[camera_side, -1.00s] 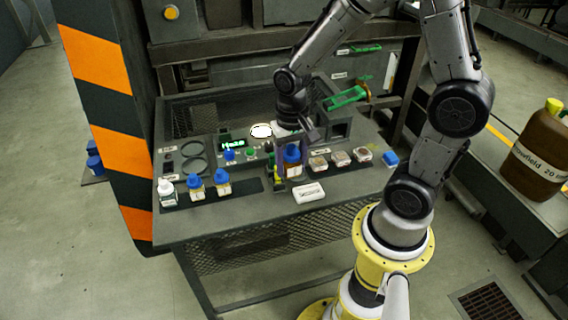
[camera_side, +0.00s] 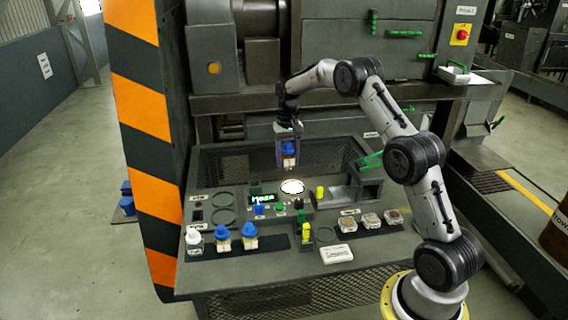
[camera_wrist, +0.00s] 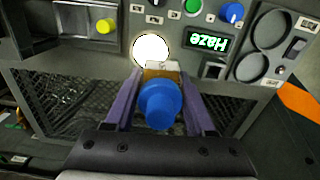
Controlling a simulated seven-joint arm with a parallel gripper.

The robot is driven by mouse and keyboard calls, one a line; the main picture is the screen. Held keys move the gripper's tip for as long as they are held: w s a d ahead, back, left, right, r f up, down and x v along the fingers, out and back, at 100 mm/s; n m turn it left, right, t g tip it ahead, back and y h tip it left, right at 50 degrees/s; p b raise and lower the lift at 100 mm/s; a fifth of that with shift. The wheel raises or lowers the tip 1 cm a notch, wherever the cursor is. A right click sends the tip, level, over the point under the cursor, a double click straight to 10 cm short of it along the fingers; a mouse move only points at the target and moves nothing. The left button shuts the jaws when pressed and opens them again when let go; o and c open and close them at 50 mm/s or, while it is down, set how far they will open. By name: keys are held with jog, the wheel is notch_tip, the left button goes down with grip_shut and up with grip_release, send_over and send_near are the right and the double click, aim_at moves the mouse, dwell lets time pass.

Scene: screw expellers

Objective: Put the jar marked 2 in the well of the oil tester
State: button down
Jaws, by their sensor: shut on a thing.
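My gripper (camera_side: 287,164) is shut on a blue-capped amber jar (camera_side: 289,150) and holds it upright, raised above the bench. The jar also shows in the wrist view (camera_wrist: 160,103), between the purple fingers; its number cannot be read. The oil tester (camera_side: 268,203) has a lit green "Haze" display (camera_wrist: 206,42), knobs and buttons. Its glowing white round well (camera_side: 292,187) lies below the jar in the side view. In the wrist view the well (camera_wrist: 151,48) is just beyond the jar, partly covered by it, with nothing seen in its visible part.
A white-capped jar (camera_side: 194,241) and two blue-capped jars (camera_side: 222,237) (camera_side: 250,237) stand on the front left strip. Several small dishes (camera_side: 372,221) sit at the right, behind a white box (camera_side: 337,254). A yellow knob (camera_side: 320,192) rises right of the well. Mesh (camera_side: 230,165) lies behind.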

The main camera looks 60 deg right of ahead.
jog(key=shift+s+d+f, duration=0.25)
jog(key=shift+d+f, duration=0.15)
jog(key=shift+f, duration=0.25)
jog(key=shift+s+d+f, duration=0.25)
jog(key=shift+d+f, duration=0.15)
jog(key=shift+f, duration=0.2)
send_over(293, 188)
jog(key=shift+a+f, duration=0.1)
jog(key=shift+f, duration=2.1)
jog(key=shift+f, duration=1.1)
jog(key=shift+c, duration=0.8)
grip_release()
jog(key=c, duration=0.3)
jog(key=shift+o, duration=1.3)
jog(key=shift+r, duration=4.5)
jog(key=shift+a, duration=0.1)
